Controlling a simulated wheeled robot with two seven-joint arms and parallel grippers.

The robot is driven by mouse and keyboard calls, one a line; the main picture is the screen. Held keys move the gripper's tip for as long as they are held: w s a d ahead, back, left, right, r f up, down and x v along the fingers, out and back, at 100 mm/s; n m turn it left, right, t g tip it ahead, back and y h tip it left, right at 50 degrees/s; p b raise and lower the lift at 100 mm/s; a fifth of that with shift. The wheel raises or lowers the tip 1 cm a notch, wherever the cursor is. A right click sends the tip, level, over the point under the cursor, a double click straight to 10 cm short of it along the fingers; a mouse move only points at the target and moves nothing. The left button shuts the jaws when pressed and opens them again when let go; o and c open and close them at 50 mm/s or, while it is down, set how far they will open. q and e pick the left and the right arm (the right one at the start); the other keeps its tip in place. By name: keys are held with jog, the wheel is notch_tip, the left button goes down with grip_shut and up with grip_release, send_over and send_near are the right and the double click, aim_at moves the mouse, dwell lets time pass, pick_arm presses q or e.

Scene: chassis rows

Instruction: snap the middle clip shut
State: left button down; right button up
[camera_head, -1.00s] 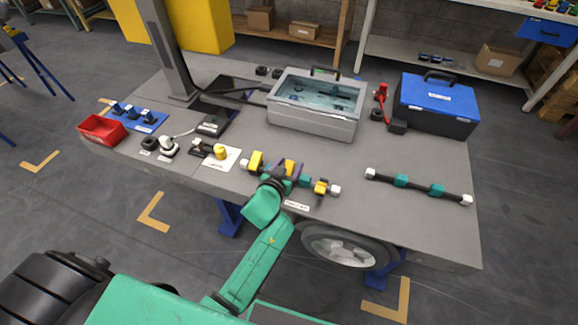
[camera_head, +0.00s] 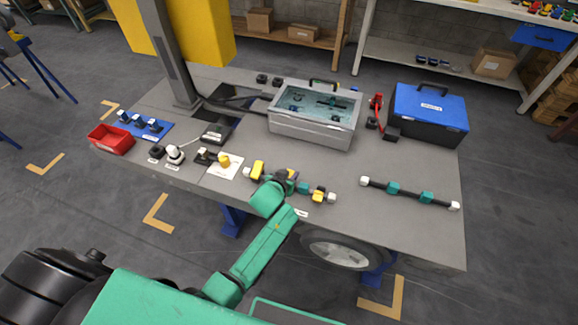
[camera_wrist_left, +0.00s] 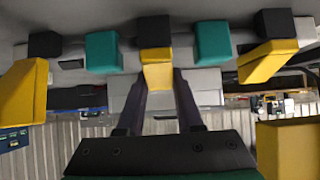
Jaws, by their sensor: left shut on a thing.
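A dark bar with white ends lies near the table's front edge and carries three yellow clips and teal blocks. In the head view the left clip (camera_head: 257,170) and right clip (camera_head: 318,195) show, while the middle clip (camera_head: 292,173) is mostly hidden by my left gripper (camera_head: 283,177). In the left wrist view my left gripper (camera_wrist_left: 159,78) has its dark fingers shut on the middle clip (camera_wrist_left: 157,56), between two teal blocks (camera_wrist_left: 103,51). The outer clips have yellow flaps standing out at a slant. Whether the middle clip is latched cannot be told. My right gripper is not in view.
A second bar with teal blocks (camera_head: 426,198) lies to the right. Behind stand a grey water tub (camera_head: 310,131) and a blue-lidded toolbox (camera_head: 430,100). Small plugs, a white card and a red bin (camera_head: 111,140) are to the left. The table between the bars is clear.

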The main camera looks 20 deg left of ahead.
pick_arm(q)
jog(key=c, duration=0.6)
grip_release()
jog(key=shift+f, duration=0.1)
jog(key=shift+o, duration=0.2)
jog(key=d+p+v, duration=0.1)
jog(key=p+v, duration=0.1)
jog(key=v, duration=1.2)
jog(key=shift+a+r, duration=0.25)
jog(key=shift+a, duration=0.2)
jog(key=shift+s, duration=0.2)
